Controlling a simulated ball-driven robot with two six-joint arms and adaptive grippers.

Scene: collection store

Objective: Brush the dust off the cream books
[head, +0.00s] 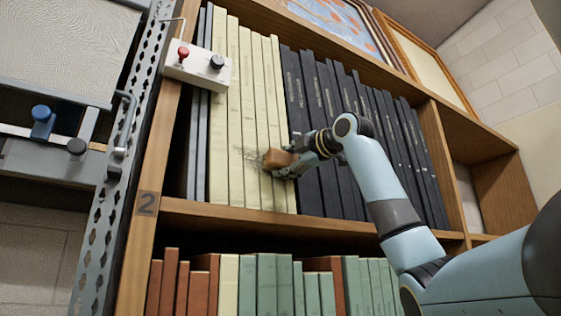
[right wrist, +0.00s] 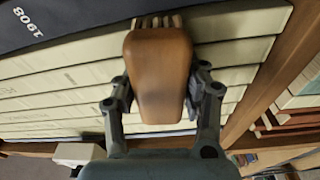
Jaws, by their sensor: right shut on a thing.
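The cream books (head: 234,130) stand upright in a row on the upper shelf, left of the dark books. A grey smudge of dust (head: 250,156) shows on their lower spines. My right gripper (head: 288,160) is shut on a brush with a brown wooden handle (head: 275,158), at the lower right part of the cream books. In the right wrist view the brush (right wrist: 158,75) sits between the two fingers, its pale bristles at the cream spines (right wrist: 60,80). I cannot tell whether the bristles touch them. My left gripper is not in view.
Dark books (head: 330,140) fill the shelf to the right. A white control box (head: 197,66) with red and black knobs hangs at the upper left. The wooden shelf edge (head: 240,217) runs below the books. Green and brown books (head: 270,285) stand underneath.

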